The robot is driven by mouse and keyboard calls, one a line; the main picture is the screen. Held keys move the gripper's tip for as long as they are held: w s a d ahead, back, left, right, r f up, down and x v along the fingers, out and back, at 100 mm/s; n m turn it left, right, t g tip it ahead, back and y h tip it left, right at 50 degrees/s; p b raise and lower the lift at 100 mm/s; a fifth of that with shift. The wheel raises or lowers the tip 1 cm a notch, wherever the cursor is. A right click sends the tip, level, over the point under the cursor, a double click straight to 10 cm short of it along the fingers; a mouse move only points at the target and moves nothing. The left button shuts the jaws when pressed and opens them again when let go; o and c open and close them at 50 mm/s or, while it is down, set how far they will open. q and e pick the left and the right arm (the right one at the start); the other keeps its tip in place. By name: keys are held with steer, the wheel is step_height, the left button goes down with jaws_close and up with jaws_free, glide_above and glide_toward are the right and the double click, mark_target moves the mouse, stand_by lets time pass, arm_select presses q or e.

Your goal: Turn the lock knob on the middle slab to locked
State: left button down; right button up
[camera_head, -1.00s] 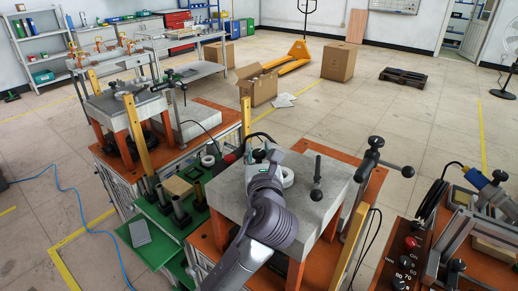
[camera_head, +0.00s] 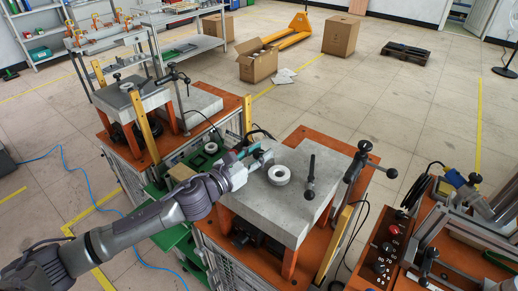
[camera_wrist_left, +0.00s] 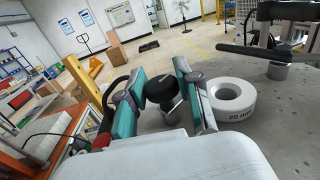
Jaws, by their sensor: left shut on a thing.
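The grey middle slab (camera_head: 272,218) rests on orange supports. My left gripper (camera_head: 259,158) reaches over its far left edge from the left in the head view. In the left wrist view, the left gripper's teal-padded fingers (camera_wrist_left: 160,84) are shut on a black round knob (camera_wrist_left: 163,92) on a grey stem at the slab's edge. In the head view this knob is hidden by the gripper. The knob's locked or unlocked marking cannot be read. My right gripper is not in view.
A white ring (camera_head: 279,175) marked 20 mm lies on the slab close to the fingers. Another slab station (camera_head: 130,97) stands back left.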

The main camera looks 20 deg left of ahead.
arm_select(q)
steer(key=m+h, duration=0.1)
steer(key=m+g+h+b, duration=0.1)
steer(key=shift+w+a+f+g+h, duration=0.1)
steer(key=shift+a+f+g+h, duration=0.1)
steer(key=shift+g+h, duration=0.15)
steer(key=m+g+h+b, duration=0.5)
steer(key=b, duration=0.3)
steer(key=shift+d+g, duration=0.15)
steer(key=shift+g, duration=0.2)
steer(key=shift+r+m+g+h+b, duration=0.2)
steer(key=shift+m+g+h+b, duration=0.3)
steer(key=shift+g+b, duration=0.3)
steer(key=c, duration=0.8)
jaws_free()
steer(key=v, duration=1.2)
steer(key=shift+d, duration=0.1)
